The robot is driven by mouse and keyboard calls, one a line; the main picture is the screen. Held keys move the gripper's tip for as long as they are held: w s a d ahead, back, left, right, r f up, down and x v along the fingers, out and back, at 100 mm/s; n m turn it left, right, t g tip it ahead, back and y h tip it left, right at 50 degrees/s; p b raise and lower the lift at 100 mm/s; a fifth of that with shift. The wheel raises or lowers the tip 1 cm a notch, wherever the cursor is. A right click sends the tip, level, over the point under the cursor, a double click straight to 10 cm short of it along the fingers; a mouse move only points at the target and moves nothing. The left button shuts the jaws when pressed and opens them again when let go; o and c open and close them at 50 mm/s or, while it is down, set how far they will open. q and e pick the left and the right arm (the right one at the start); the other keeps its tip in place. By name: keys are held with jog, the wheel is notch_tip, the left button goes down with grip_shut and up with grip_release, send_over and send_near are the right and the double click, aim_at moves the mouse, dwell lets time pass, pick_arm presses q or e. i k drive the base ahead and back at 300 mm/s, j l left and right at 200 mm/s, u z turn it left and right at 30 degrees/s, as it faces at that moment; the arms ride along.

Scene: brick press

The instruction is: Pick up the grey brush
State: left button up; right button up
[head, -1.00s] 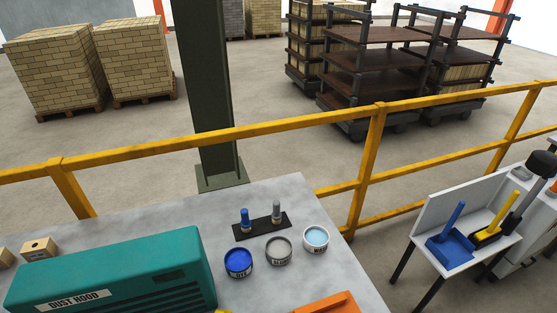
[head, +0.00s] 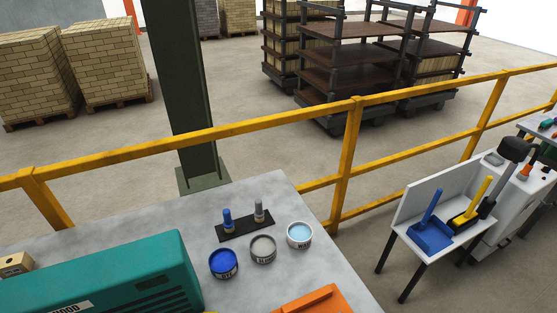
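The grey brush (head: 259,209) stands upright, handle up, in a dark holder (head: 246,230) on the grey table. A blue brush (head: 227,219) stands beside it on the left in the same holder. Both look like short-handled brushes with pale lower parts. Neither of my grippers shows in the head view.
Open tins of blue (head: 223,264), grey (head: 263,249) and pale blue (head: 300,235) stand just in front of the holder. A teal dust hood (head: 120,275) fills the table's left; an orange object (head: 314,301) lies at the front. A yellow railing (head: 270,115) runs behind.

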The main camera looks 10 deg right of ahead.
aim_at(259, 214)
jog(key=k+j+u, duration=0.1)
jog(key=u, duration=0.25)
jog(key=k+j+u, duration=0.1)
jog(key=u, duration=0.3)
jog(key=k+j+u, duration=0.1)
jog(key=u, duration=0.25)
jog(key=j, duration=0.1)
